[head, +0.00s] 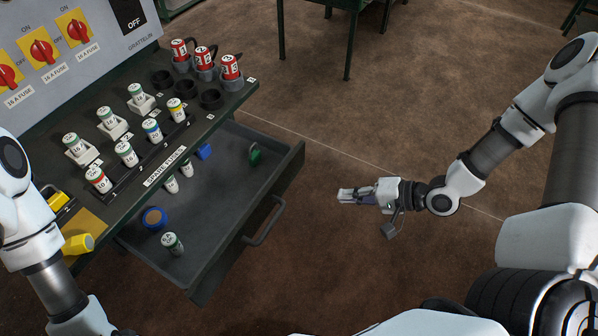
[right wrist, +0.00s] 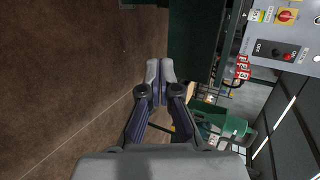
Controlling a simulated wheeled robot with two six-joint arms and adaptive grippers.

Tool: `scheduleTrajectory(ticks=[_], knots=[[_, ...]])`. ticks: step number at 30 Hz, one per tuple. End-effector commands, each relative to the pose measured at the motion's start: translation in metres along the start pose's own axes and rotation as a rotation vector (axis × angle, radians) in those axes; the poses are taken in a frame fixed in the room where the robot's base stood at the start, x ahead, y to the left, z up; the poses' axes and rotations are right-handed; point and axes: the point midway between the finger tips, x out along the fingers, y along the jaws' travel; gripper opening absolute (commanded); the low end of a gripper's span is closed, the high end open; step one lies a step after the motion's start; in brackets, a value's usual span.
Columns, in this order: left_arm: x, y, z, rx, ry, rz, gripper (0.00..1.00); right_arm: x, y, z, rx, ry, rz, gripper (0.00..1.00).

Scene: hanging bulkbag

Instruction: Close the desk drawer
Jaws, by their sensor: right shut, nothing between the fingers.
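The desk drawer (head: 225,225) is pulled out from under the desk top (head: 150,150) in the head view. Its front panel (head: 275,190) carries a bar handle (head: 265,222) on the outer face. Inside lie several white fuses, a blue round item (head: 154,218), a small blue piece (head: 204,151) and a green item (head: 254,154). My right gripper (head: 345,195) is shut and empty, to the right of the handle and apart from it. In the right wrist view its fingertips (right wrist: 160,70) are together with nothing between them. My left gripper is outside the head view; only its arm shows at the left edge.
Fuses in white holders and red fuses (head: 205,58) stand on the desk top, below a panel with red switches (head: 42,50). A yellow object (head: 78,244) sits at the desk's near left. A dark-legged table (head: 348,45) stands at the back. Brown floor (head: 400,100) is open right of the drawer.

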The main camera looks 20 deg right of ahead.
Motion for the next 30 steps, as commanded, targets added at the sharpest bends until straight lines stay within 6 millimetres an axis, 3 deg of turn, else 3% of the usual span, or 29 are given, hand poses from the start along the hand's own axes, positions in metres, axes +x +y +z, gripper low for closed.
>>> scheduleTrajectory(ticks=[1,3,6,10,19,30], knots=[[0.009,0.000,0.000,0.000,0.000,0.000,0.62,-0.008,0.002,-0.018,0.006,0.063,-0.063,0.00],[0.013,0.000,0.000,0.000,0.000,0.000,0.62,-0.019,0.000,-0.034,0.033,0.132,-0.116,0.00],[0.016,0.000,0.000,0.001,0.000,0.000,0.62,-0.026,-0.004,-0.045,0.054,0.180,-0.160,0.00],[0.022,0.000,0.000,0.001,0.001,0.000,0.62,-0.020,-0.008,-0.048,0.048,0.182,-0.167,0.00],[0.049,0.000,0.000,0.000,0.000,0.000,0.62,0.025,-0.012,-0.054,0.044,0.176,-0.161,0.00],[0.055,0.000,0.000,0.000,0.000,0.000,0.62,0.089,-0.034,-0.068,0.044,0.179,-0.163,0.00]])
